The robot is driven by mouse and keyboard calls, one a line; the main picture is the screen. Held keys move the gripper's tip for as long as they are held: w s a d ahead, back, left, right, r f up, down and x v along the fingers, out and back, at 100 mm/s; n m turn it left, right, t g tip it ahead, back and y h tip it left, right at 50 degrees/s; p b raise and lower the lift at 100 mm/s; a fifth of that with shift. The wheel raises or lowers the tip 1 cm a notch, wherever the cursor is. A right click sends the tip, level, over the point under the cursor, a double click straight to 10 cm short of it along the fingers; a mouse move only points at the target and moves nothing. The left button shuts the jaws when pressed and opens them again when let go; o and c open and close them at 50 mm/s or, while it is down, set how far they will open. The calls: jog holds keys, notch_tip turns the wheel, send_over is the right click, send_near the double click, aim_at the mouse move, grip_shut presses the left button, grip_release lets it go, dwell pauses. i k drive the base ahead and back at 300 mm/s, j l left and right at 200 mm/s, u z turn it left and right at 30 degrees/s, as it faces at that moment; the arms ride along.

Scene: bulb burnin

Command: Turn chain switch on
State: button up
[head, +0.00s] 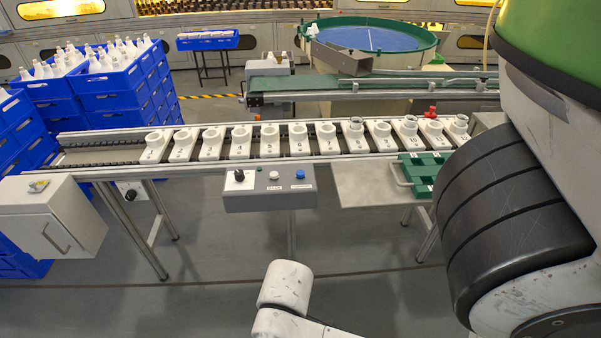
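Two dark rotary knobs show in the head view, and I cannot tell from their labels which is the chain switch. One small black knob (130,194) sits on a white plate below the left end of the conveyor. Another black knob (239,175) stands on a grey control box (262,202) at the conveyor's front, beside a white button (274,175) and a blue button (299,174). The chain conveyor (100,155) carries a row of numbered white holders (241,143). My arm shows at the right and bottom; my gripper is out of view.
A white cabinet (48,217) with a handle stands at the left, near blue crates (125,88) of white bottles. A green tray (424,172) lies on a metal shelf (366,185) at the right. The floor (210,270) before the conveyor is clear except for my arm.

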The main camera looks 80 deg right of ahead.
aim_at(239, 175)
jog(key=z, duration=1.25)
